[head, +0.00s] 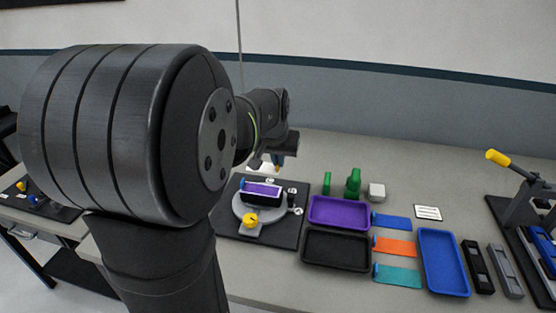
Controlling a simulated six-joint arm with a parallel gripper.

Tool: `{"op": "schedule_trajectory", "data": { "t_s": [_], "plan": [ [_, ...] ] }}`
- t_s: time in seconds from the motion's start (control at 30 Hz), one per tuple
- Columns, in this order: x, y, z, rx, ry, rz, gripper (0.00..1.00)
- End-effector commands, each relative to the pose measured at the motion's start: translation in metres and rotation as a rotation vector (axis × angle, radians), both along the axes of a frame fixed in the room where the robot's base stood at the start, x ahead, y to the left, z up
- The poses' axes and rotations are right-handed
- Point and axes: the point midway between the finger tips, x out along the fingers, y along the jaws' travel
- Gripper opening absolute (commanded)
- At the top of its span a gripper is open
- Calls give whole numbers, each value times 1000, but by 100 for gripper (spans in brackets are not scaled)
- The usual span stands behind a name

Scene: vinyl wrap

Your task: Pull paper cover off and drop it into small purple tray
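A dark block with a purple, white-edged top (262,190) sits on a round grey fixture (240,208) on a black mat. I cannot tell the paper cover apart on that top at this size. The small purple tray (318,220) lies to the right of the mat, and its inside looks empty. My gripper (268,163) is above and just behind the block, small and partly hidden by my arm. A pale patch and a bit of blue show at its end. I cannot see whether its fingers are apart or hold anything.
A black tray (307,259) lies in front of the purple one. Blue (392,223), orange (395,247) and teal (398,275) sheets lie beside them, then a blue tray (443,291). Green parts (353,184) and a white block (376,192) stand behind. A yellow-handled press (515,185) is far right.

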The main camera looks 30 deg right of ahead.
Motion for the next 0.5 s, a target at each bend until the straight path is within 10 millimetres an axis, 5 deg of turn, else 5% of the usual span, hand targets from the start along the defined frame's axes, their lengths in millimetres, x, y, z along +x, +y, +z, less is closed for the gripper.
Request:
{"op": "schedule_trajectory", "data": {
  "t_s": [0.27,0.5],
  "plan": [
    [-1,-3,-2,0,0,-58,0],
    [-6,-13,-10,-1,2,-304,0]
  ]
}}
